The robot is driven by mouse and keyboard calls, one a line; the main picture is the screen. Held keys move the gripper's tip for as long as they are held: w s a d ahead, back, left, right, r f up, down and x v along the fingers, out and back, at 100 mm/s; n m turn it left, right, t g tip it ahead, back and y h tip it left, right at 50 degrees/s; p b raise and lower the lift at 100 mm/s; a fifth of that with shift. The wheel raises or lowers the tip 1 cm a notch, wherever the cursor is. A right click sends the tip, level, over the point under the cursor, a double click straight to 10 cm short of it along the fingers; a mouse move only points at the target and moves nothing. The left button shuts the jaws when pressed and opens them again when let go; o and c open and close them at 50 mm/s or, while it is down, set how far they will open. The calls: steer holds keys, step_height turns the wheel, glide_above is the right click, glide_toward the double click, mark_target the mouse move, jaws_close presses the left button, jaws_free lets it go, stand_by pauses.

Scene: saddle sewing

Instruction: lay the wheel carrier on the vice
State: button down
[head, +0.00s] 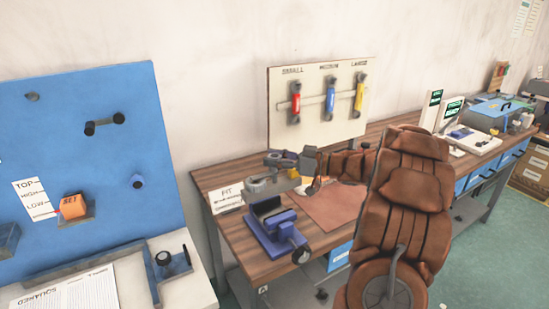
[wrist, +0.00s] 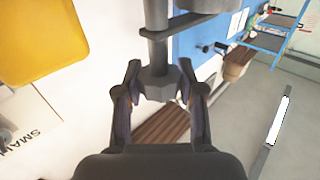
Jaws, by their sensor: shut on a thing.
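My gripper (head: 308,160) is over the left part of the wooden bench in the head view. In the wrist view my gripper (wrist: 160,80) has its fingers on either side of a grey metal part with a rod, a flange and a faceted collar, which I take as the wheel carrier (wrist: 158,50). It is shut on the collar. In the head view the grey wheel carrier (head: 262,185) appears above and behind the blue vice (head: 268,228), apart from its dark jaws as far as I can tell. The vice stands near the bench's front left edge.
A "FIT" card (head: 227,197) stands left of the vice. A brown leather sheet (head: 325,207) lies to the right. A tool board (head: 318,105) with red, blue and yellow tools stands behind. A blue panel (head: 90,160) with pegs is at far left.

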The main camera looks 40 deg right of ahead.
mark_target(277, 183)
steer(key=shift+f+b, duration=0.95)
steer(key=shift+f, duration=1)
steer(key=shift+f+b, duration=0.85)
steer(key=shift+f, duration=1.3)
steer(key=c, duration=0.6)
jaws_free()
steer(key=shift+s, duration=0.1)
steer(key=v, duration=1.2)
